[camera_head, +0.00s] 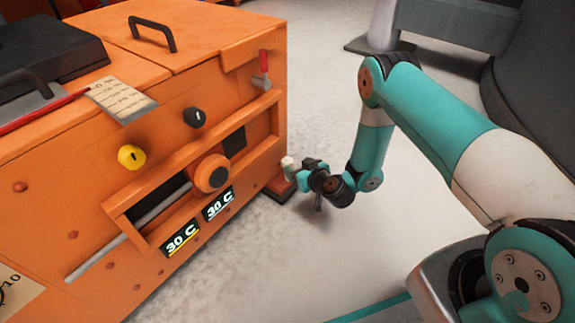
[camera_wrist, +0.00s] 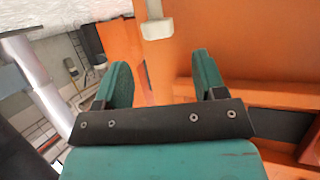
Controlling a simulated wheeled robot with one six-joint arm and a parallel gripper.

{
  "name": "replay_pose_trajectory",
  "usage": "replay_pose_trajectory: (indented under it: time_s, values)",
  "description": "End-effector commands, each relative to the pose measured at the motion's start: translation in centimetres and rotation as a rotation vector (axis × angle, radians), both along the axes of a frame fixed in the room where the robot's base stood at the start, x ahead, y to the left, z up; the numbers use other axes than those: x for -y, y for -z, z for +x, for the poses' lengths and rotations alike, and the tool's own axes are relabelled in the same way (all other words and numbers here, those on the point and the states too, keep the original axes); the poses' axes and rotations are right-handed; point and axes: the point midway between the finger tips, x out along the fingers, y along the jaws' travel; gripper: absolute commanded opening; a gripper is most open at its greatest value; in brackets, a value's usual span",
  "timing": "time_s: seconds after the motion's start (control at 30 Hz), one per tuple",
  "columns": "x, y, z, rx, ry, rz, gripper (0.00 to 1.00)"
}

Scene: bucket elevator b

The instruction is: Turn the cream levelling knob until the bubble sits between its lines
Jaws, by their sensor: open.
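The cream knob (camera_head: 288,162) is small and pale and sits at the lower right corner of the orange machine (camera_head: 225,83). In the wrist view, a pale cream block-shaped part (camera_wrist: 157,28) lies ahead of the gap between my fingers, against an orange panel. My gripper (camera_head: 298,172) is beside the knob, at its right in the head view. In the wrist view, its two teal fingers (camera_wrist: 163,78) are apart, with nothing between them; the cream part looks clear of both. I cannot make out a bubble or its lines in either view.
Pale floor (camera_head: 330,85) lies open to the right.

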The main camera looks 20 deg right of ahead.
Motion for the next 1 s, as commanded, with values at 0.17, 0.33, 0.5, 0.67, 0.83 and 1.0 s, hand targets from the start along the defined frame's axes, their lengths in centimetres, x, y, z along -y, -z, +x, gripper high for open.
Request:
replay_pose_trajectory:
  time_s: [0.17,0.33,0.5,0.67,0.83,1.0]
  values:
    - [-0.5,0.7,1.9,0.007,0.001,-0.002,0.64]
    - [-1.1,1.7,3.8,0.005,-0.002,-0.002,0.64]
    - [-1.5,2.6,5.7,0.004,0.001,0.000,0.64]
    - [-1.7,2.8,6.6,0.002,0.003,0.000,0.64]
    - [-1.7,2.7,6.8,0.001,0.006,0.001,0.64]
    - [-1.7,2.7,6.7,0.001,0.006,0.001,0.53]
